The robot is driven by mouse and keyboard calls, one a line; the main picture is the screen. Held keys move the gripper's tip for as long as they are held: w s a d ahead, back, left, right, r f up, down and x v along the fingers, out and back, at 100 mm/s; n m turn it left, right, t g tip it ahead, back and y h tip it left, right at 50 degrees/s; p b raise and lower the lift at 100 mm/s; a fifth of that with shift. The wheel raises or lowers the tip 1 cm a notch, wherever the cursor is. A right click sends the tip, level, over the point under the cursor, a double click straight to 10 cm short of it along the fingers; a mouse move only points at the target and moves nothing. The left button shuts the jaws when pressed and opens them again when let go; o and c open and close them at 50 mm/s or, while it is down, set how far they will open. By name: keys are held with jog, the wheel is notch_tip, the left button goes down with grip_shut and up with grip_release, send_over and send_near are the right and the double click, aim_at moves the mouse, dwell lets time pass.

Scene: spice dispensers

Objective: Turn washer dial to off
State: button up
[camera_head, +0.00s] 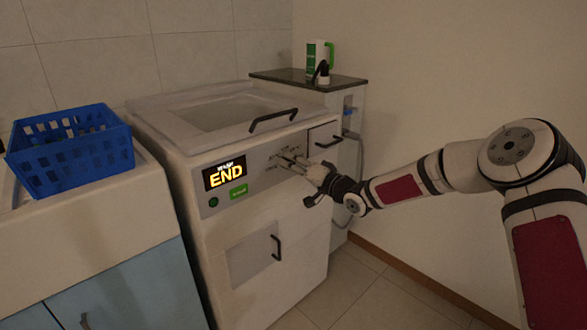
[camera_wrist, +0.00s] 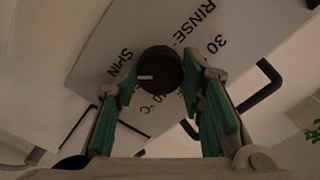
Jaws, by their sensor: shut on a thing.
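The washer (camera_head: 268,225) is a white machine with a lit display (camera_head: 225,173) reading END. In the wrist view its dial (camera_wrist: 164,65) is a dark round knob with a short pale mark on its face. The panel around it carries printed words such as RINSE, SPIN and 30. My gripper (camera_wrist: 160,82) has its green-padded fingers on either side of the dial, shut on it. In the head view my gripper (camera_head: 297,162) reaches the panel from the right and largely hides the dial. Which label the mark points to is unclear.
A lid handle (camera_head: 273,119) sits above the panel and a drawer handle (camera_head: 329,142) to the right. A green button (camera_head: 238,193) lies left of the dial. A blue basket (camera_head: 70,147) stands on the left cabinet. Bottles (camera_head: 318,60) stand on the dark shelf behind.

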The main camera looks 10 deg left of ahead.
jog(key=n+b, duration=1.3)
jog(key=n, duration=1.4)
jog(key=shift+d+b, duration=0.1)
jog(key=shift+b, duration=0.2)
jog(key=shift+n, duration=0.4)
jog(key=o, duration=1.2)
jog(key=shift+c, duration=0.2)
